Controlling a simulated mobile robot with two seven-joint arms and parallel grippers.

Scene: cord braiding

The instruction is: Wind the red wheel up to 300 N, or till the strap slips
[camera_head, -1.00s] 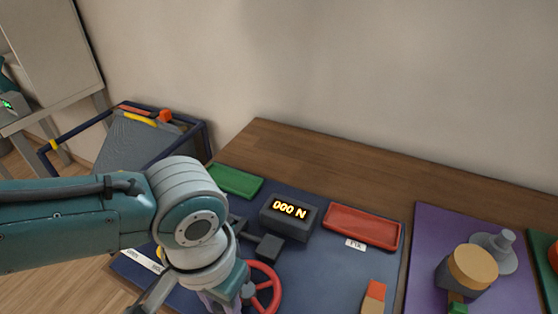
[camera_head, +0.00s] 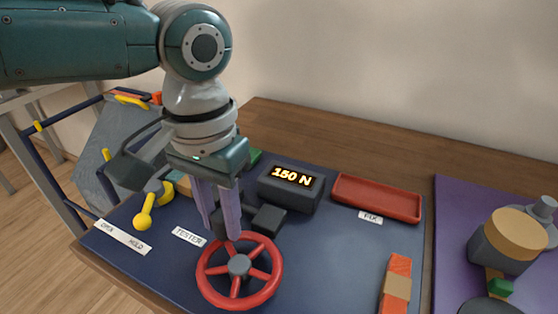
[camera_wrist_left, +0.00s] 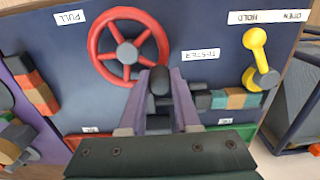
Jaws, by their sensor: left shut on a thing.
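The red wheel (camera_head: 238,293) has a grey hub and lies at the front of the blue mat; all of it shows in the left wrist view (camera_wrist_left: 97,52). My left gripper (camera_head: 224,237) reaches down at its far rim. In the left wrist view my fingers are shut on a dark knob (camera_wrist_left: 159,80) at the rim. The tester display (camera_head: 291,177) reads 150 N. A teal and tan banded strap (camera_wrist_left: 236,98) lies between grey blocks and the yellow lever (camera_head: 145,216). The lever's knob is near the HOLD label (camera_head: 122,237). My right gripper is out of view.
A red tray (camera_head: 376,198) is behind right, and a green tray (camera_wrist_left: 222,127) shows at the back. An orange and tan banded piece (camera_head: 397,287) lies right of the wheel. A purple mat (camera_head: 455,240) with a grey, tan-topped cylinder (camera_head: 507,240) is farther right.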

